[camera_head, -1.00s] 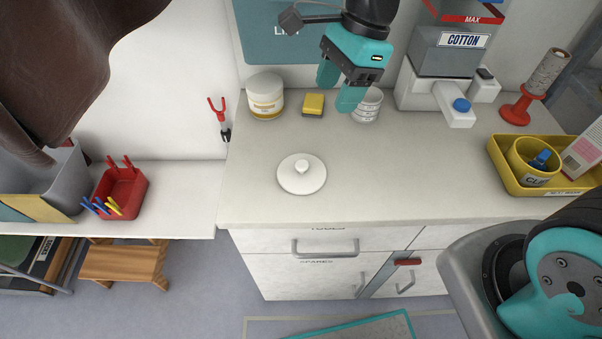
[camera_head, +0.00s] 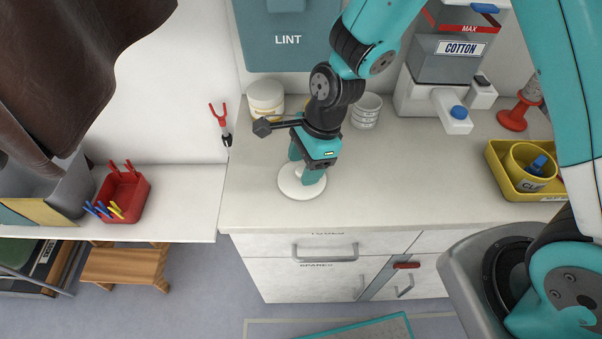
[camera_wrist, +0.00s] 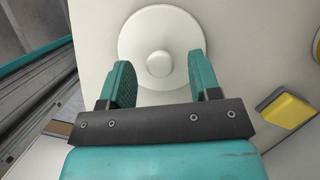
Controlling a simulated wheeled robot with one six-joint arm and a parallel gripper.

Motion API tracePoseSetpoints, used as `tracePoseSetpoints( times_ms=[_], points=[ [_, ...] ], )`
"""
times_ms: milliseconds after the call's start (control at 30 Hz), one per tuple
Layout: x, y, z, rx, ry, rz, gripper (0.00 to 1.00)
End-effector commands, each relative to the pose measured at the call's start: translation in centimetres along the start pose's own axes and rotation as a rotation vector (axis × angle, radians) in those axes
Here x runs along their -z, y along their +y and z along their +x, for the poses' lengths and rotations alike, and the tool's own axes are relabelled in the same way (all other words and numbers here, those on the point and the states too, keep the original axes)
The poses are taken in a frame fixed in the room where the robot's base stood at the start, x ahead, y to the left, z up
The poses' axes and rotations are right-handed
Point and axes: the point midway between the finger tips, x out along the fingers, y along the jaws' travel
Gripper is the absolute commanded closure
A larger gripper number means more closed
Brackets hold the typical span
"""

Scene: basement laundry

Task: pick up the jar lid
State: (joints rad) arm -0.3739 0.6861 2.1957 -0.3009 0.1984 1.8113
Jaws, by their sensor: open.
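The jar lid is a round white disc with a small knob. It lies flat on the pale worktop, and in the head view the lid (camera_head: 291,188) is partly hidden by my gripper (camera_head: 306,177). In the wrist view the lid (camera_wrist: 140,38) shows nearly whole, with its knob a little beyond the gap between the fingertips. My gripper (camera_wrist: 158,85) is open and empty. Its teal fingers are over the lid's near part, one on each side of the knob's line. I cannot tell the exact height of the fingertips above the lid.
A yellow sponge (camera_wrist: 285,110) lies nearby. A yellow tray (camera_head: 500,168) is at the right. A red peg basket (camera_head: 124,196) stands on the left shelf. The worktop right of the lid is clear.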

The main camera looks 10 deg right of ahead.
Motion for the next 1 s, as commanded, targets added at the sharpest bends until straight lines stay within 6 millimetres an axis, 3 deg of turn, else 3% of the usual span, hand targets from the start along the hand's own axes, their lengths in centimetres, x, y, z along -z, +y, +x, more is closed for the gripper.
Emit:
tracePoseSetpoints(
  times_ms=[333, 500, 567, 1000],
  points=[
    [0.0, 0.0, 1.0, 0.001, 0.0, 0.0, 0.45],
    [0.0, 0.0, 1.0, 0.001, 0.0, 0.0, 0.84],
    [0.0, 0.0, 1.0, 0.001, 0.0, 0.0, 0.95],
    [-0.3, -0.1, -0.1, 0.003, -0.001, -0.001, 0.96]
  ],
)
